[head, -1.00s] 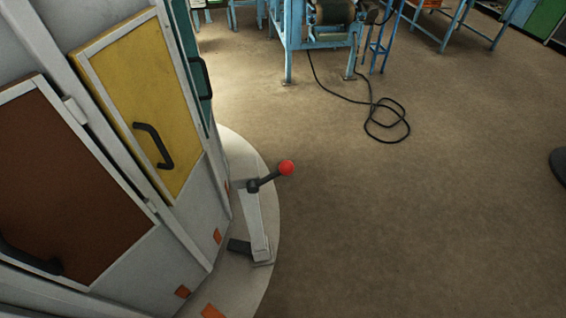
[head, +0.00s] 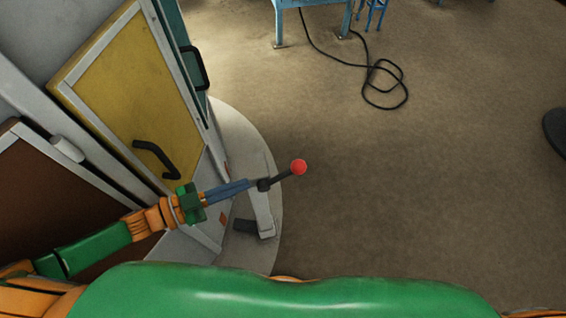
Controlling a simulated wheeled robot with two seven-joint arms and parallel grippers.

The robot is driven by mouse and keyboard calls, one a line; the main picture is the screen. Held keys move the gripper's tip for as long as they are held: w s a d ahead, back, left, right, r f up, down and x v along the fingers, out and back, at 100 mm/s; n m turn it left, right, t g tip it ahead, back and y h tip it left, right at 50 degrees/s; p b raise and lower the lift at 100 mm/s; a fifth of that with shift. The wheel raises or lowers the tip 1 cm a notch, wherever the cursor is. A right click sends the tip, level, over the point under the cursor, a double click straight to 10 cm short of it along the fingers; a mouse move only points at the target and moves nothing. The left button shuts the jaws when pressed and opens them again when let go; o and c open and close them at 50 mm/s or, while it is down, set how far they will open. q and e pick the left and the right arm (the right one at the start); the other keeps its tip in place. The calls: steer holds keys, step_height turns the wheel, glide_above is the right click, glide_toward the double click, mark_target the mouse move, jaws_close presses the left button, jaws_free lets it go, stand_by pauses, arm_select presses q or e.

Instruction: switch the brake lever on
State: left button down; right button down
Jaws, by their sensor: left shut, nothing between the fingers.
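The brake lever (head: 282,177) is a dark rod with a red ball knob (head: 299,167) at its end. It points right and slightly up from a pivot on top of a pale post (head: 262,212). The post stands on the round base of the cabinet. My left gripper (head: 247,183) comes in from the left, its blue-grey fingers shut with nothing between them. Its fingertips are at the left side of the lever's pivot; I cannot tell whether they touch it. My right gripper is not in view.
A round cabinet with a yellow door (head: 125,95) and a brown door (head: 30,200) fills the left. A black cable (head: 370,70) lies coiled on the floor by a blue machine frame (head: 278,25). The floor right of the lever is clear.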

arm_select(q)
steer(key=b, duration=0.3)
glide_toward(302, 164)
step_height(302, 164, up, 2)
steer(key=d, duration=0.3)
steer(key=f+b, duration=0.1)
steer(key=w+f+b, duration=0.1)
steer(key=b, duration=0.1)
steer(key=shift+w+d+f, duration=0.15)
steer(key=shift+w+d, duration=0.15)
steer(key=shift+d, duration=0.1)
steer(key=shift+w+d+f+b, duration=0.2)
steer(key=shift+w+f+b, duration=0.05)
steer(key=shift+w+b, duration=0.1)
steer(key=shift+r, duration=0.1)
